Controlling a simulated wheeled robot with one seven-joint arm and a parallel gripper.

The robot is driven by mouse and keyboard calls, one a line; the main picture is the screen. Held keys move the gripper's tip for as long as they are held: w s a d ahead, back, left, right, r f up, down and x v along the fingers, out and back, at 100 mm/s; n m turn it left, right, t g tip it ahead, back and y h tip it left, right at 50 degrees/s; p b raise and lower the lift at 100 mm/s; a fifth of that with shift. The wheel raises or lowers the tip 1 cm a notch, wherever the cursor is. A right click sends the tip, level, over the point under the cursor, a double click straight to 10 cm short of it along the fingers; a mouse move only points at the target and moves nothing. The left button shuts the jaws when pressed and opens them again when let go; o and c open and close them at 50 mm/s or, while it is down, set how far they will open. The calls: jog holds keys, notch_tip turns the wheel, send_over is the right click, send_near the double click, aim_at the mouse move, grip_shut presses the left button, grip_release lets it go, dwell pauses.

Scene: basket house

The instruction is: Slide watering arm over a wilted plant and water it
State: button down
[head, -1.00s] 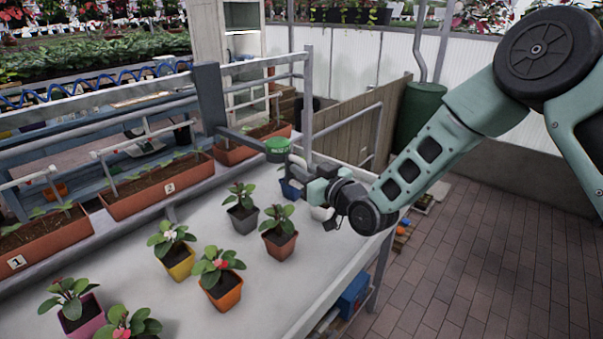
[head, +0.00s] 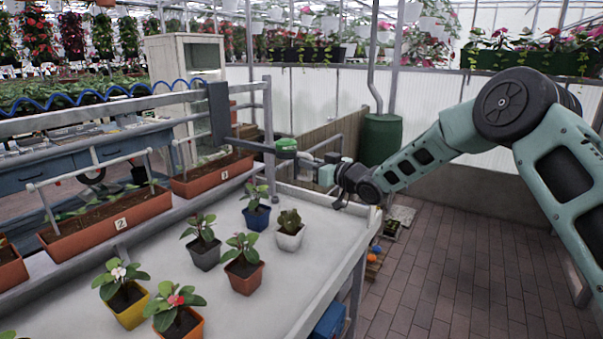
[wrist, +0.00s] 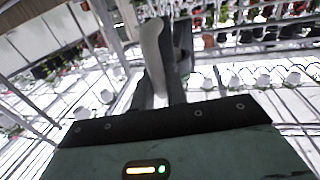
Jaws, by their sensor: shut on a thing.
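The watering arm (head: 250,145) reaches out from a dark grey post, with a green cap (head: 287,144) near its outer end. My gripper (head: 318,166) is shut on the pale handle (head: 306,156) at that end. The handle also shows in the wrist view (wrist: 153,52), between the dark fingers. A plant in a white pot (head: 290,237) has small, dull, bunched leaves and looks wilted. It stands below and a little left of my gripper in the head view. A leafy plant in a blue pot (head: 256,216) stands beside it. The watering arm's outlet is too small to tell.
More potted plants stand on the white table (head: 300,290), in a grey pot (head: 205,253), a terracotta pot (head: 244,278) and a yellow pot (head: 130,308). Numbered planter boxes (head: 115,220) line a rail on the left. A green barrel (head: 381,138) stands behind. Brick floor lies right.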

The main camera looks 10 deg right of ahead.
jog(key=shift+w+d, duration=0.4)
jog(key=shift+w, duration=0.05)
jog(key=c, duration=1.5)
grip_release()
jog(key=b+v, duration=0.3)
jog(key=v, duration=1.4)
jog(key=shift+s+d, duration=0.1)
jog(key=shift+s, duration=0.15)
